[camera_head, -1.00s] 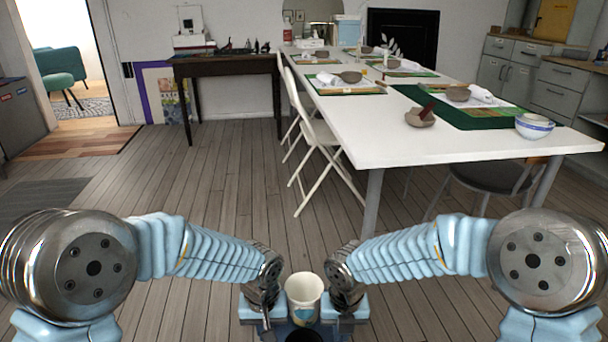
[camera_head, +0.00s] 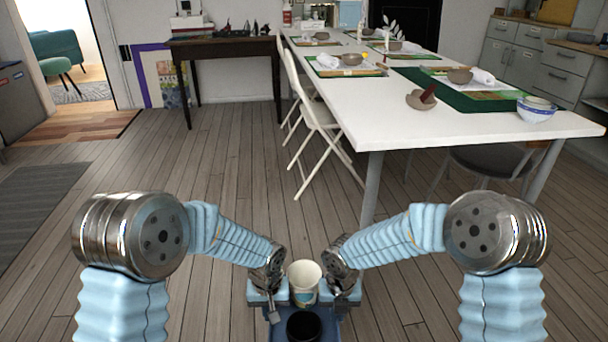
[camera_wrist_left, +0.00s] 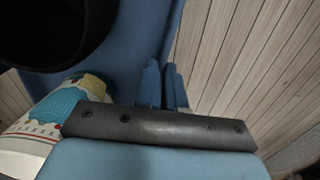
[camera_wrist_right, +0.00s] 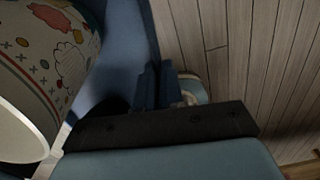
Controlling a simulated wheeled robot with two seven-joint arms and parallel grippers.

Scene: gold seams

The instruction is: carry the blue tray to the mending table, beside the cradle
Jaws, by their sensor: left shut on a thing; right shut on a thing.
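The blue tray (camera_head: 334,324) is low at the bottom centre of the head view, partly cut off, held between my two grippers. My left gripper (camera_head: 268,290) is shut on its left side, and my right gripper (camera_head: 343,288) is shut on its right side. The tray also shows in the left wrist view (camera_wrist_left: 125,45) and the right wrist view (camera_wrist_right: 125,45). A cream patterned cup (camera_head: 304,279) and a dark round pot (camera_head: 304,325) stand on it. A long white table (camera_head: 470,135) stands ahead to the right. I cannot make out which thing is the cradle.
A folding white chair (camera_head: 318,125) stands at the white table's left side. A clay bowl with a red stick (camera_head: 421,100) and a blue-white bowl (camera_head: 536,110) are on its near end. A dark side table (camera_head: 222,48) stands at the back wall. The wooden floor ahead left is clear.

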